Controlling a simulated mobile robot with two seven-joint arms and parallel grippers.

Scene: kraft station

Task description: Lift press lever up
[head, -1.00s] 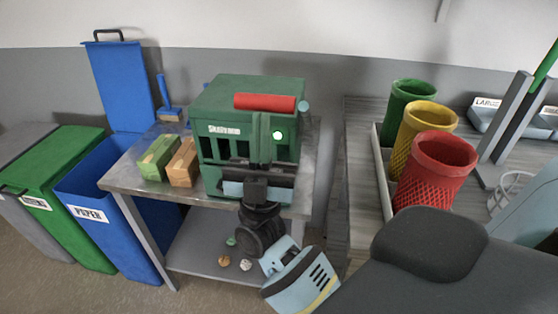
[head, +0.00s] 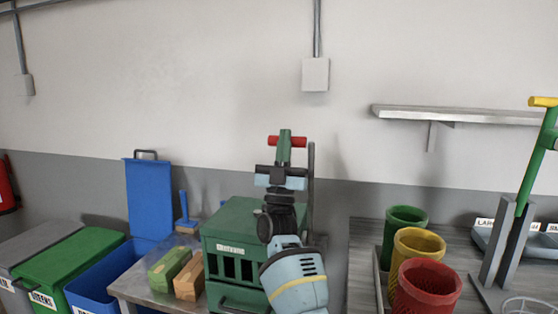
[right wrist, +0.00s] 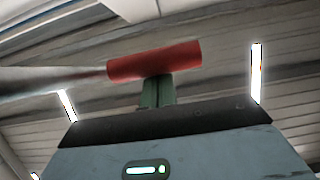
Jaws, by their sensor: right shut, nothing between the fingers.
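Whether the gripper touches the lever I cannot tell. My left gripper is out of view.
A green block (head: 169,268) and a tan block (head: 189,278) lie left of the press. Lidded bins stand farther left. Green (head: 404,221), yellow (head: 416,243) and red (head: 426,287) baskets stand at right, near a green lever with a yellow handle (head: 543,102). A wall shelf (head: 460,115) is above.

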